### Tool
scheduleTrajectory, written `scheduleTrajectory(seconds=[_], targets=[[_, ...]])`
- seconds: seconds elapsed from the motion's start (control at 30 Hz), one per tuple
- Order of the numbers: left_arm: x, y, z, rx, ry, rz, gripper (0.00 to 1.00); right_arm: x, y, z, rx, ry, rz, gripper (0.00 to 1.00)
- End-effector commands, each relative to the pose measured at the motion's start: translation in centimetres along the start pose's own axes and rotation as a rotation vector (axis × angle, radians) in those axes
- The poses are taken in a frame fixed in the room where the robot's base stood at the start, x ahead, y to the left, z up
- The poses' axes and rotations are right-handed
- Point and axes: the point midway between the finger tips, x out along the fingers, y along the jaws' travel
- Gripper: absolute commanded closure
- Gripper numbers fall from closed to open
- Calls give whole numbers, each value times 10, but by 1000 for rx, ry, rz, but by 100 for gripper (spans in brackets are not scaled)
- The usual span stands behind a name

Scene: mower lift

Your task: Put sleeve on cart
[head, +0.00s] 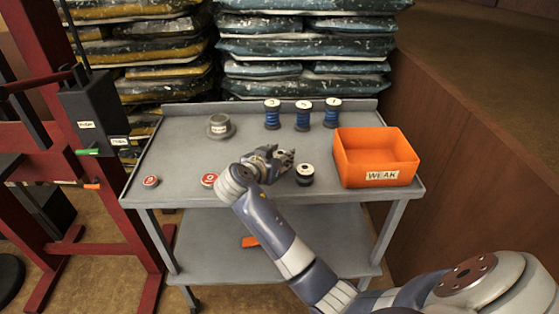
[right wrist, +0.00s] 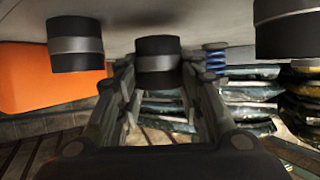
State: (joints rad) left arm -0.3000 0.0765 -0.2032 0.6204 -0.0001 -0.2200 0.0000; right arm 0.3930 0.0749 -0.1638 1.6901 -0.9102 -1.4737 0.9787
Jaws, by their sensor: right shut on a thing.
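The grey cart (head: 165,150) stands in front of me. My right gripper (head: 283,158) is low over the middle of its top. In the right wrist view, my right gripper (right wrist: 165,85) is shut on a short black sleeve (right wrist: 157,60) with a grey band. In the head view the gripper hides this sleeve. I cannot tell whether it touches the cart top. A similar black sleeve (head: 305,175) stands on the cart to the right of the gripper; it also shows in the right wrist view (right wrist: 75,45). My left gripper is not in view.
An orange bin (head: 376,158) marked WEAK stands at the cart's right. Several blue spools (head: 303,117) line the back, beside a grey flanged part (head: 219,127). Two red-topped discs (head: 151,181) (head: 210,180) sit near the front edge. A red frame (head: 60,140) stands left.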

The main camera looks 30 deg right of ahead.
Motion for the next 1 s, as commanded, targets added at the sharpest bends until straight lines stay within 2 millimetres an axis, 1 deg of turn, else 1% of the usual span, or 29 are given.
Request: scheduleTrajectory(seconds=[0.13, 0.5, 0.53, 0.57, 0.6, 0.63, 0.9, 1.0], targets=[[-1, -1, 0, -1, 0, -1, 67, 6, 0, 13, 0, 5, -2, 100], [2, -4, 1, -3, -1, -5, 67, 8, -1, 18, 3, 4, -3, 100], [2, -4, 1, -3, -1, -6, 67, 8, 0, 20, 1, 1, -2, 64], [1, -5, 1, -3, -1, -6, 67, 8, 0, 19, 1, 1, -2, 57], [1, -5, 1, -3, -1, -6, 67, 8, 0, 19, 1, 1, -2, 48], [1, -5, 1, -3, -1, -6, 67, 8, 0, 19, 1, 1, -2, 46], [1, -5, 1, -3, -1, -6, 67, 8, 0, 19, 1, 1, -2, 46], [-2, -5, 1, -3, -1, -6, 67, 7, 0, 16, 1, 2, -2, 46]])
